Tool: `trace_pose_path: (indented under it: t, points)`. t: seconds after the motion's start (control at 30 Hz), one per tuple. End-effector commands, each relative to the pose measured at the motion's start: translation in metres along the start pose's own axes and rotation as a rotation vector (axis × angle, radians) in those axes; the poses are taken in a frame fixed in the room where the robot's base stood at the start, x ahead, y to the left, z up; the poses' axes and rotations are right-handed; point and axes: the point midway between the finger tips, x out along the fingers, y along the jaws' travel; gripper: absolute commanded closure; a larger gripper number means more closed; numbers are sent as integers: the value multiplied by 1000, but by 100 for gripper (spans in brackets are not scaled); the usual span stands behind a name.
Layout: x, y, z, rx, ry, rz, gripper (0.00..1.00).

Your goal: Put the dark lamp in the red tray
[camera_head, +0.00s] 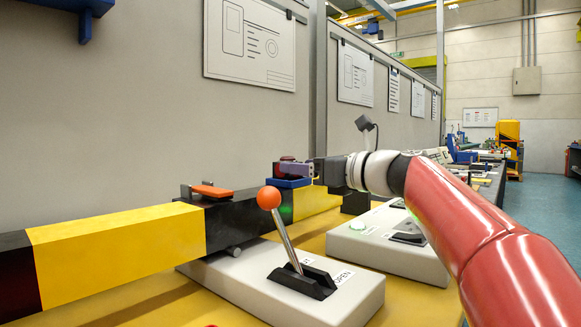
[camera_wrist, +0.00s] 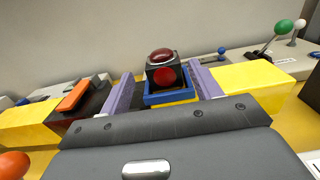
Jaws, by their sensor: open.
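The dark lamp (camera_wrist: 162,56) has a dull red dome on a black box. It sits upright in a blue tray (camera_wrist: 181,97) on the striped bar. In the head view the lamp (camera_head: 287,159) is mostly hidden by my gripper (camera_head: 298,169), and the blue tray (camera_head: 291,183) shows below. In the wrist view my gripper (camera_wrist: 160,82) is open, with one purple finger on either side of the lamp; contact cannot be told. I cannot make out a red tray; a small red patch (camera_head: 211,325) is cut off at the head view's bottom edge.
The yellow and black bar (camera_head: 120,248) runs across, with an orange-red piece (camera_head: 212,190) on it. An orange-knobbed lever (camera_head: 284,235) stands on a grey box in front. A second control box (camera_head: 385,240) is behind it. A grey wall panel (camera_head: 120,130) backs the bar.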

Motion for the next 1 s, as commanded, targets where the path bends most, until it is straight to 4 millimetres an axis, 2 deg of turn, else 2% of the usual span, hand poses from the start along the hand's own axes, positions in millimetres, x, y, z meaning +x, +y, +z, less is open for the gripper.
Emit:
trace_pose_path:
  t: [0.07, 0.23, 0.4, 0.77, 1.0]
  points:
    - [-8, 0, 0, -1, 2, -2, 33]
    - [-19, 2, 16, -6, 99, 3, 33]
    - [-22, 1, 13, -1, 195, 1, 33]
    - [12, -1, 1, 1, 201, 2, 33]
    - [46, -4, -5, 0, 200, 2, 33]
